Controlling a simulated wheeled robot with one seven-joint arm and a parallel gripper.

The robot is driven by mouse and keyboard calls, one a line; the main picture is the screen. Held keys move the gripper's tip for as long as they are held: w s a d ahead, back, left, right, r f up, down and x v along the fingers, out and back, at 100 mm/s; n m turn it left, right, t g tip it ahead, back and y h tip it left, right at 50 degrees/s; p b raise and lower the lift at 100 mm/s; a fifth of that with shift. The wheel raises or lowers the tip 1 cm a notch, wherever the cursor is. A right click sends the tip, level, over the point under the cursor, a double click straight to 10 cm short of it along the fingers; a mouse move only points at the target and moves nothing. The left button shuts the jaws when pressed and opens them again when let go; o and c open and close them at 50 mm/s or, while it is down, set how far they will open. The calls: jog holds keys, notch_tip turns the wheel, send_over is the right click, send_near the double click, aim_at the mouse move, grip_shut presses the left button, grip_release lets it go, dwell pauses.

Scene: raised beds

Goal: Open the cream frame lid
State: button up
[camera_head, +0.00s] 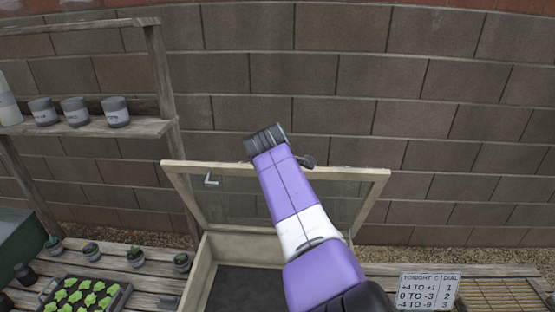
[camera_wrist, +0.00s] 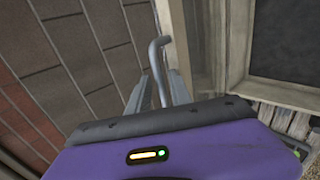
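The cream frame lid (camera_head: 183,190) is a pale wooden frame with a clear pane, raised steeply at the back of the cream box (camera_head: 200,275). A bent grey metal piece (camera_head: 211,180) shows at its upper left. My arm crosses the lid in the head view and hides its middle; my fingers cannot be made out there. In the wrist view my gripper (camera_wrist: 160,88) has its two grey fingers apart, one on each side of a bent grey bar (camera_wrist: 157,55). I cannot tell whether they touch it. The pale frame wood (camera_wrist: 205,40) is just right of the bar.
A block wall (camera_head: 420,110) stands close behind. A wooden shelf (camera_head: 90,128) with grey pots (camera_head: 77,112) is at left. Below it are a seedling tray (camera_head: 85,298) and small potted plants (camera_head: 136,256). A printed sign (camera_head: 428,291) stands at lower right.

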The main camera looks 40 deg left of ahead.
jog(key=shift+s+d+f, duration=0.1)
jog(key=shift+s+f, duration=0.05)
jog(key=shift+f, duration=0.15)
jog(key=v, duration=0.7)
jog(key=shift+r, duration=0.5)
jog(key=shift+s+d, duration=0.1)
dwell(0.5)
